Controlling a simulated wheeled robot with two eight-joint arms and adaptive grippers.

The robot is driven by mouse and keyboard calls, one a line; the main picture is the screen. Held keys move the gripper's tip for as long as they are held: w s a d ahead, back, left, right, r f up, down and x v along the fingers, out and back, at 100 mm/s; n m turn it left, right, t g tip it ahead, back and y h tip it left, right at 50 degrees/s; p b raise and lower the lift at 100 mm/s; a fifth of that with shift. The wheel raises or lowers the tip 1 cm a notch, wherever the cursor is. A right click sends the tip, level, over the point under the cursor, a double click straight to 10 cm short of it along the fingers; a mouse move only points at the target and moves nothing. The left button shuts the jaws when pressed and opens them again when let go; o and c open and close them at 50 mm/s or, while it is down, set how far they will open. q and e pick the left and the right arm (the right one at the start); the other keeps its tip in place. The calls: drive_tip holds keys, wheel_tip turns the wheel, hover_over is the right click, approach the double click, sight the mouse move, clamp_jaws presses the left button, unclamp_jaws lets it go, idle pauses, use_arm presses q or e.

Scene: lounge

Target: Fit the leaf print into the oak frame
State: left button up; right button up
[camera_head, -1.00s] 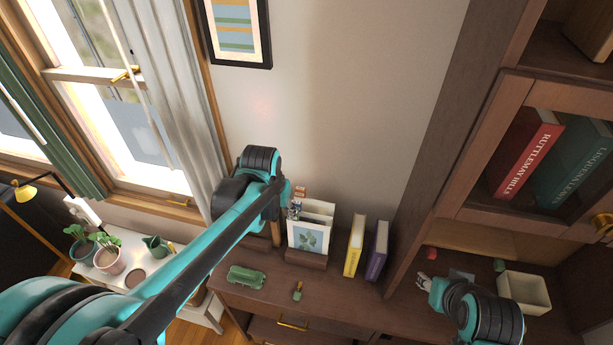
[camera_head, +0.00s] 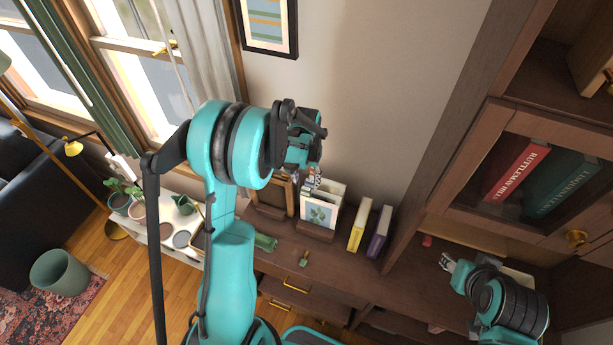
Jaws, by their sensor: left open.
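The leaf print (camera_head: 318,215), a white card with a blue-green leaf, stands upright at the front of a wooden holder (camera_head: 314,234) on the dark cabinet top. Other pale cards stand behind it. A wooden frame (camera_head: 271,197), likely the oak frame, stands just left of the holder, partly hidden by my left arm. My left gripper (camera_head: 312,178) is open, pointing down close above the top edges of the cards; I cannot tell whether it touches one. My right gripper (camera_head: 446,262) is at the right, low over the cabinet top; its jaw state is unclear.
A yellow book (camera_head: 359,229) and a purple book (camera_head: 379,234) stand right of the holder. A green object (camera_head: 265,242) and a small wood-and-green item (camera_head: 304,258) lie in front. A pale bin (camera_head: 517,279) is partly behind my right arm. Potted plants (camera_head: 119,201) stand left.

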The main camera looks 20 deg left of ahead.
sight(306, 188)
use_arm(q)
wheel_tip(306, 188, down, 7)
drive_tip(key=b, duration=0.5)
drive_tip(key=shift+r, duration=0.15)
drive_tip(key=shift+r, duration=0.1)
clamp_jaws()
